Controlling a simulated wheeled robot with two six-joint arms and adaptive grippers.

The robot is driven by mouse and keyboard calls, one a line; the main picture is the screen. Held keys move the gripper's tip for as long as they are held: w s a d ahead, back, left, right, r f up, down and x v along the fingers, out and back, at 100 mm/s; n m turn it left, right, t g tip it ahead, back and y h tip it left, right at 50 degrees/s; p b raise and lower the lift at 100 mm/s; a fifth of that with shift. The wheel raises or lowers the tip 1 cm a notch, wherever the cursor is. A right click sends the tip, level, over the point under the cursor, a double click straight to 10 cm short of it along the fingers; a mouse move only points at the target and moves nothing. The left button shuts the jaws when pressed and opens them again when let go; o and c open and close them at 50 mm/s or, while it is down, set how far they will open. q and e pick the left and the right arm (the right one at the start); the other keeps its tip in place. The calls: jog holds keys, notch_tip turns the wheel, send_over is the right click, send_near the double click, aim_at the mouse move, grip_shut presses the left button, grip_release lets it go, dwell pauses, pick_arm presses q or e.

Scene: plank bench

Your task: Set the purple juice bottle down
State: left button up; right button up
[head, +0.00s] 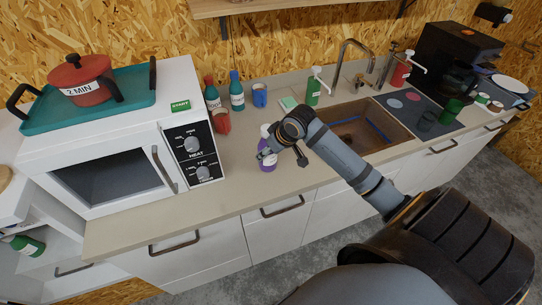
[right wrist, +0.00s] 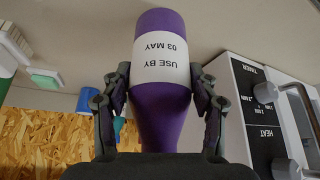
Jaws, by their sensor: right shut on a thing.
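The purple juice bottle (head: 267,163) is upright at the front of the counter, to the right of the microwave. Its white label, reading "USE BY 03 MAY", shows in the right wrist view, where the bottle (right wrist: 161,108) appears upside down. My right gripper (head: 270,154) is shut on the bottle, with one finger on each side of it in the right wrist view (right wrist: 160,98). I cannot tell whether the bottle's base touches the counter. My left gripper is not in view.
The counter (head: 236,191) is clear in front of the bottle. The white microwave (head: 110,160) stands left, with a teal tray (head: 130,100) and red pot (head: 82,82) on top. A red cup (head: 222,121), blue mug (head: 259,95) and sauce bottles (head: 236,92) stand behind. The sink (head: 350,138) is right.

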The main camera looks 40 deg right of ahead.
aim_at(271, 158)
jog(key=shift+d+f, duration=0.25)
notch_tip(271, 158, down, 2)
jog(key=shift+d+f+p, duration=0.1)
jog(key=shift+f+p, duration=0.15)
jog(key=shift+p, duration=0.5)
jog(key=shift+d+f, duration=0.1)
jog(key=shift+f, duration=0.25)
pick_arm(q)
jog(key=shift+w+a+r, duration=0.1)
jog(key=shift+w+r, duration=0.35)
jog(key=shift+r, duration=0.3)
pick_arm(e)
jog(key=shift+w+f, duration=0.1)
jog(key=shift+f, duration=0.1)
jog(key=o, duration=1.5)
jog(key=shift+o, duration=0.2)
